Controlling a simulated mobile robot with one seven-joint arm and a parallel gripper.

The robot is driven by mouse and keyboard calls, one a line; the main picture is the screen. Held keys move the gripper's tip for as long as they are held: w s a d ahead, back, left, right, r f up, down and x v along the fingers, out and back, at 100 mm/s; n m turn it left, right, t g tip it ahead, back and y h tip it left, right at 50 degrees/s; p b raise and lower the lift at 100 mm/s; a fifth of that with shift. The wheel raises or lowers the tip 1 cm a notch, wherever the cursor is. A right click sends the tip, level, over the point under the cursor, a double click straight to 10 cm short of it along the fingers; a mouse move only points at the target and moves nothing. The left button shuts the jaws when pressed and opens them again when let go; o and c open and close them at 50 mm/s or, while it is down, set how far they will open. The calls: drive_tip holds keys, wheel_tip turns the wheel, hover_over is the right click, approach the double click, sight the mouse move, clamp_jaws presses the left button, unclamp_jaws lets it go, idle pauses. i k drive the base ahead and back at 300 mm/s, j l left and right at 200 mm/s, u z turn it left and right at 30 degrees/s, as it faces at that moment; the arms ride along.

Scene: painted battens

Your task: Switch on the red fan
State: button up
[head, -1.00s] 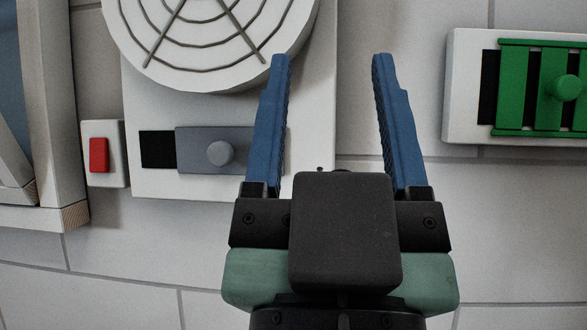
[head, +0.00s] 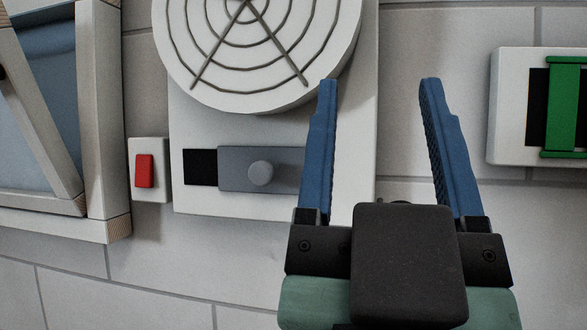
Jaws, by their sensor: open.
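Below the guard is a grey slider with a round knob (head: 261,173), in a slot whose dark left end is bare. A small white plate with a red rocker switch (head: 145,171) is on the wall just left of the panel. My gripper (head: 379,85) is open and empty, its blue fingers upright. Its left finger overlaps the slider's right end in the picture; I cannot tell whether they touch.
A wooden-framed window (head: 104,120) stands at the left, close to the switch plate. The tiled wall below the panel is clear.

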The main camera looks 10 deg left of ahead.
sight(144, 175)
drive_tip(key=j, duration=1.65)
drive_tip(key=z, duration=0.05)
